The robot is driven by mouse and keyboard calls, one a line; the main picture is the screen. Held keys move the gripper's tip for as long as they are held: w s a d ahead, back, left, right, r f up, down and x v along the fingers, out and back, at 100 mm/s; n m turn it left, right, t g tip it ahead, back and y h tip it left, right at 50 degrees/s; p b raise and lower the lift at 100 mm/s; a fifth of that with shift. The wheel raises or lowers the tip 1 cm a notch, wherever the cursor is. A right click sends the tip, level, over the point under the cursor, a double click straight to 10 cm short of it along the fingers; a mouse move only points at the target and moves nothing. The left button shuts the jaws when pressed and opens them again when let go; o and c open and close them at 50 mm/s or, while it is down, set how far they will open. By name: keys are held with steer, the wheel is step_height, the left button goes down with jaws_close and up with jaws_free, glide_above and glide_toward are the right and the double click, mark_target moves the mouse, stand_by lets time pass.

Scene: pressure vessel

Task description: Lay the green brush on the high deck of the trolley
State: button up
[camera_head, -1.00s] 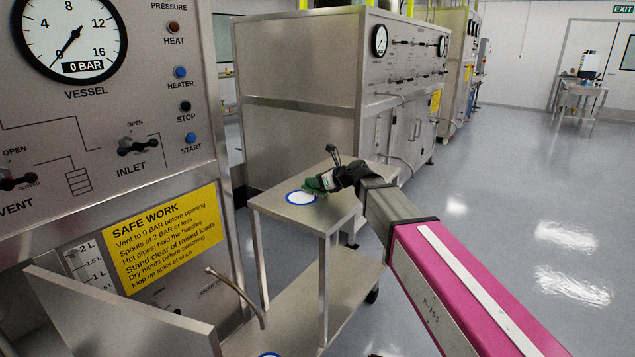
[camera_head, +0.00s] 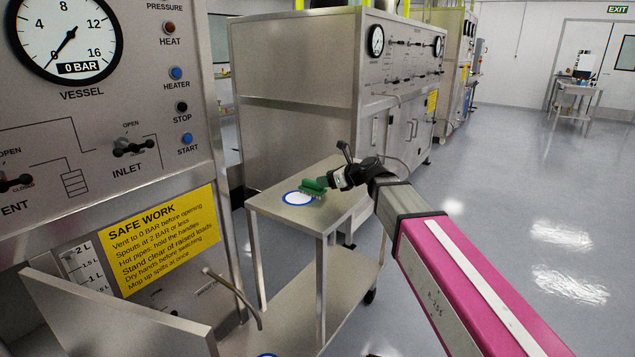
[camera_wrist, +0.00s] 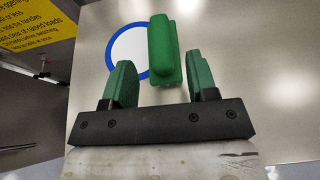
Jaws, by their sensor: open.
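The green brush (camera_head: 313,186) lies on the high deck of the trolley (camera_head: 270,207), partly over a white disc with a blue ring (camera_head: 294,199). In the wrist view the brush (camera_wrist: 165,48) covers the right part of the ring (camera_wrist: 126,50). My gripper (camera_wrist: 160,84) has green fingers and is open. The brush's near end lies between and just beyond the fingertips, with a gap on each side. In the head view my gripper (camera_head: 333,182) is at the brush's right end, low over the deck; its fingers are hard to make out there.
A vessel panel (camera_head: 100,130) with a gauge and a yellow sign (camera_head: 155,240) stands left of the trolley. A bent pipe (camera_head: 235,295) sticks out near the trolley's lower deck (camera_head: 290,320). A steel cabinet (camera_head: 300,100) stands behind. The floor at right is clear.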

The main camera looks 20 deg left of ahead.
steer(key=v, duration=0.6)
steer(key=shift+d, duration=0.1)
